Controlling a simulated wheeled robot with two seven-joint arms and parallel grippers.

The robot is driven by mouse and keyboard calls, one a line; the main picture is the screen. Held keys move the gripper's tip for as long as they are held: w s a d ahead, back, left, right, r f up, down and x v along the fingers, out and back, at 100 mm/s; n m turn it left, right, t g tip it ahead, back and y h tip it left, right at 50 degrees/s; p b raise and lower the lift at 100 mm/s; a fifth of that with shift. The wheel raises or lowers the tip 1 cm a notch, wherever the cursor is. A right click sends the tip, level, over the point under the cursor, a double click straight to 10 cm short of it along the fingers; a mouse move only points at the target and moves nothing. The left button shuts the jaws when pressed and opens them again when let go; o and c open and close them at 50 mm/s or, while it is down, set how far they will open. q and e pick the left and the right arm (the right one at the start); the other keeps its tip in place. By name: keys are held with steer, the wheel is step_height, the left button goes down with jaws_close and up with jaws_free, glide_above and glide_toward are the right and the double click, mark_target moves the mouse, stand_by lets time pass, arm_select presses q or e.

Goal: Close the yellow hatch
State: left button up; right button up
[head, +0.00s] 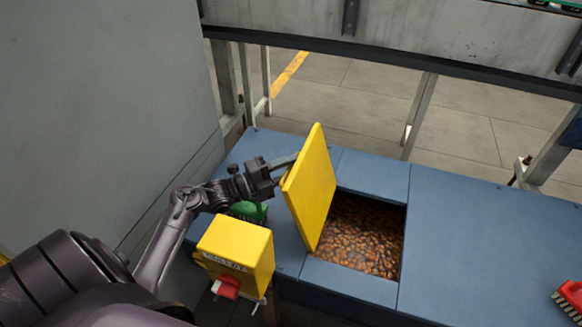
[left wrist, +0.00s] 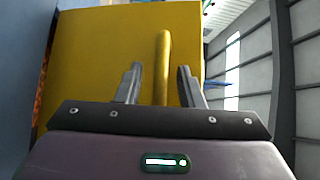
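The yellow hatch (head: 313,188) stands raised and tilted at the left side of a square opening in the blue worktop. The opening shows many small amber bottles (head: 365,235) inside. My left gripper (head: 285,170) is at the hatch's left face, its fingertips partly hidden by the panel. In the left wrist view my left gripper (left wrist: 160,72) is open, and the yellow bar handle (left wrist: 162,60) of the hatch shows between its two fingers, with a gap on each side. I cannot tell how deep the handle sits between them. My right gripper is not in view.
A yellow box (head: 236,243) with a red switch (head: 226,288) stands at the worktop's front left, below my left forearm. A green object (head: 249,211) lies behind it. A red brush (head: 570,297) lies far right. The blue worktop (head: 470,240) right of the opening is clear.

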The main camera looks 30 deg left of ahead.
arm_select(q)
steer(key=shift+w+d, duration=0.15)
steer(key=shift+w, duration=0.1)
jaws_close()
stand_by(0.3)
